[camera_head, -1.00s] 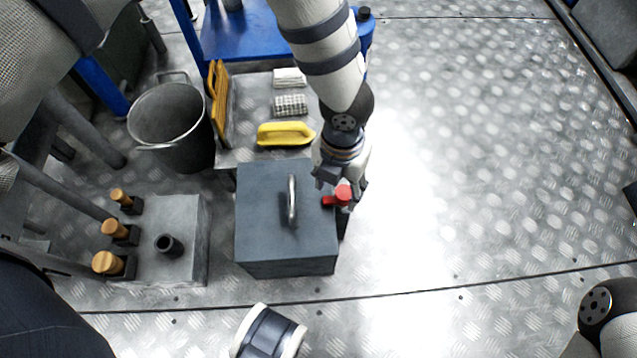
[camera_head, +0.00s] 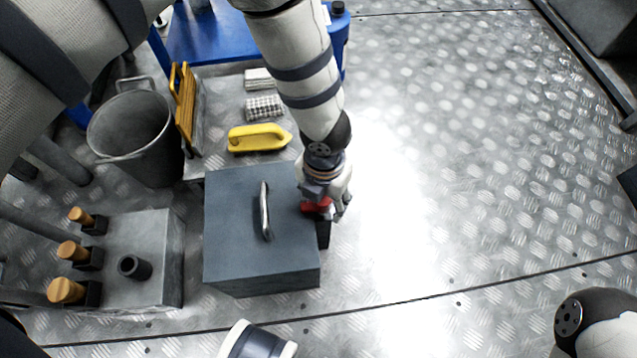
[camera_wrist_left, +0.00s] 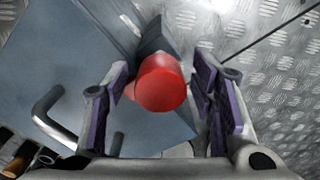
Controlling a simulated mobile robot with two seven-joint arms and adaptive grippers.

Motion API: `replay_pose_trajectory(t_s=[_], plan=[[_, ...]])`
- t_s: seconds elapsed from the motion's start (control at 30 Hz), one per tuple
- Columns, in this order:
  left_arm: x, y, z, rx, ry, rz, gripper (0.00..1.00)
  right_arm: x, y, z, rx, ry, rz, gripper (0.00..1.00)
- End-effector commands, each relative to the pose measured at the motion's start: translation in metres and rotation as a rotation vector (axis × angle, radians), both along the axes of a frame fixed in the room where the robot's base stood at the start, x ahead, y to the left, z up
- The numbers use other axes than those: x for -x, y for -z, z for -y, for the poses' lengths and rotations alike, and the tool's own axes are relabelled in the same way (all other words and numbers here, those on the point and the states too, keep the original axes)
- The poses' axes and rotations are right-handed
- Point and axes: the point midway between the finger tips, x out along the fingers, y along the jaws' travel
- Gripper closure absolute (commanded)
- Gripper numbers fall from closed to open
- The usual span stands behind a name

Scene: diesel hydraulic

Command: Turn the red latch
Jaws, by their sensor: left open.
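The red latch (camera_head: 317,206) sits at the right edge of a dark grey box (camera_head: 235,212) in the head view, partly hidden by my left gripper (camera_head: 326,200). In the left wrist view the latch (camera_wrist_left: 160,84) shows as a round red knob between the two fingers of my left gripper (camera_wrist_left: 162,90). The fingers are open, with one on each side of the knob. A gap shows on the right; whether the left finger touches the red part I cannot tell. The box lid has a metal handle (camera_head: 264,210). My right gripper is not in view.
A low grey block with wooden-handled levers (camera_head: 150,232) stands left of the box. A blue table (camera_head: 205,40) is at the back. The metal floor at right is clear.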

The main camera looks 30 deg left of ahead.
Motion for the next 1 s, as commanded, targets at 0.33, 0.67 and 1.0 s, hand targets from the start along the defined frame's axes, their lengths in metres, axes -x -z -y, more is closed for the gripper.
replay_pose_trajectory(t_s=[0.33,0.67,1.0], plan=[[0.0007,-0.0001,0.0004,0.001,0.000,-0.001,0.93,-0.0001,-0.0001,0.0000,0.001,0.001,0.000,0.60],[0.0018,0.0004,0.0006,-0.002,-0.753,-0.002,0.93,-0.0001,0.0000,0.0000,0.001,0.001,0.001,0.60],[0.0014,0.0003,0.0007,0.000,-1.287,-0.002,0.45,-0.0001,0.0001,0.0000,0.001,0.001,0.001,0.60]])
